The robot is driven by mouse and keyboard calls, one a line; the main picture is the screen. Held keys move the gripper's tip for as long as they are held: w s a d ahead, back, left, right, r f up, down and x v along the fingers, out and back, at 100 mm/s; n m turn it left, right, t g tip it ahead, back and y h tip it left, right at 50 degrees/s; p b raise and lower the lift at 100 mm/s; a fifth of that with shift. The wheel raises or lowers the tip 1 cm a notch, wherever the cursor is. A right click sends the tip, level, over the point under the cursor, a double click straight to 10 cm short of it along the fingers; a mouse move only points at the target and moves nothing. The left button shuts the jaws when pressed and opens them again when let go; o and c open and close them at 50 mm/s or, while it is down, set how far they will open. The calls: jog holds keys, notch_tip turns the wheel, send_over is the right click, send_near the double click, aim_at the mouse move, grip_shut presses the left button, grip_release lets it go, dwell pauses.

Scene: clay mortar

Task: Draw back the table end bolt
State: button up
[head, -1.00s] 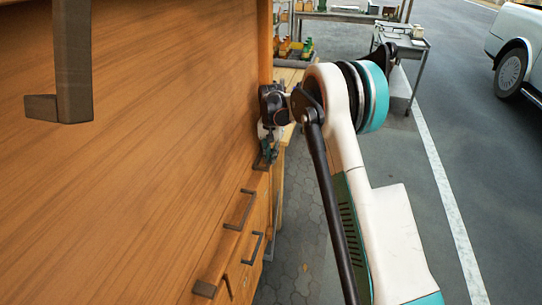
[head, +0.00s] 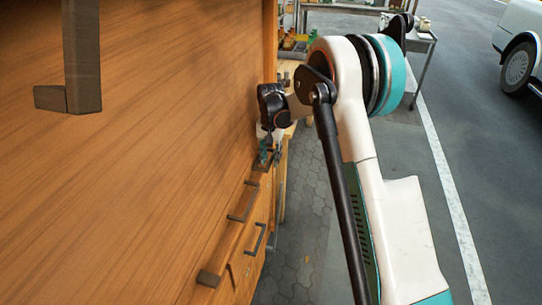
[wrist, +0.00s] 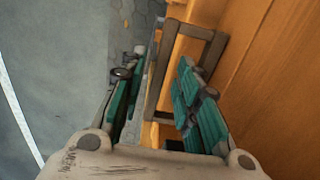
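My gripper (head: 269,150) is at the far end of the wooden front, low beside its edge, in the head view. In the wrist view its two green-padded fingers (wrist: 160,105) stand apart, with no object clearly held between them. A dark metal fitting (head: 260,165) lies at the fingertips in the head view, partly hidden by them; I cannot tell for sure that it is the bolt. A grey bar handle (wrist: 185,62) shows beyond and between the fingers.
A large wooden panel (head: 170,130) fills the left, with a big dark handle (head: 83,60) near me. Bar handles (head: 243,202) sit on its lower ledge. Open paving (head: 305,215) lies right of it. A metal cart (head: 420,45) and a white car (head: 518,50) stand farther off.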

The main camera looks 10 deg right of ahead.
aim_at(271, 159)
notch_tip(271, 159, up, 12)
dwell(0.7)
